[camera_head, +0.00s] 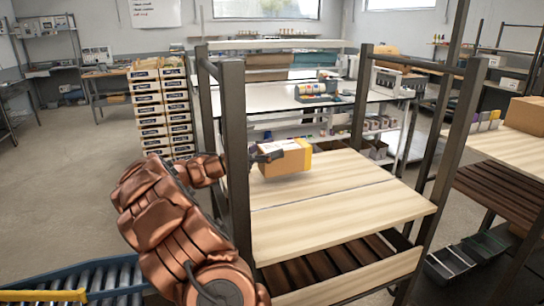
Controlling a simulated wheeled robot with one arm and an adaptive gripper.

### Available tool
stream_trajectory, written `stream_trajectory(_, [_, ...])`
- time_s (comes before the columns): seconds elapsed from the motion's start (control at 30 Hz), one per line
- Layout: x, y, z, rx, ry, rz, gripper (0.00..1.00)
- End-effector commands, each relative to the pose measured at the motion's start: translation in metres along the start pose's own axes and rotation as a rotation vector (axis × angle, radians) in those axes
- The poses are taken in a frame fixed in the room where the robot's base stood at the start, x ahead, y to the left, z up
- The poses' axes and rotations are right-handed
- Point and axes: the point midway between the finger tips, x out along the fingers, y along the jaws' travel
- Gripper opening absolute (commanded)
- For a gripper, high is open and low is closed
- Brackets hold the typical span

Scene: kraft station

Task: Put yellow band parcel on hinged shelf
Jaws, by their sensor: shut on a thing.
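The yellow band parcel (288,161) is a brown cardboard box with a yellow band at its right end. My gripper (267,156) reaches it from the left and is shut on its left part; the fingers partly cover the box. The parcel is at the back left of the hinged shelf (340,220), a pale wooden board with a seam across it, between dark posts. I cannot tell whether the parcel's underside touches the board or hangs just above it.
Dark metal posts (234,160) frame the shelf, and my arm passes beside the left one. A lower slatted level (330,270) lies beneath. A roller conveyor (90,285) is at the bottom left. The shelf's front and right are clear.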

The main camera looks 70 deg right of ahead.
Motion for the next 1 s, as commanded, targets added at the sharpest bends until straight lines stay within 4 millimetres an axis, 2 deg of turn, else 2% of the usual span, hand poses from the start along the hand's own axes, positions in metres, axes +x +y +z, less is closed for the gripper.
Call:
stream_trajectory(0.23, [-0.005, -0.001, -0.025, -0.001, -0.002, -0.001, 0.08])
stream_trajectory(0.63, [-0.006, -0.001, -0.030, 0.000, -0.001, -0.001, 0.08])
stream_trajectory(0.67, [-0.006, -0.001, -0.031, 0.000, 0.000, -0.001, 0.75])
stream_trajectory(0.9, [-0.006, -0.001, -0.031, 0.000, 0.000, -0.001, 1.00])
stream_trajectory(1.0, [-0.006, -0.001, -0.031, 0.001, 0.000, -0.001, 1.00])
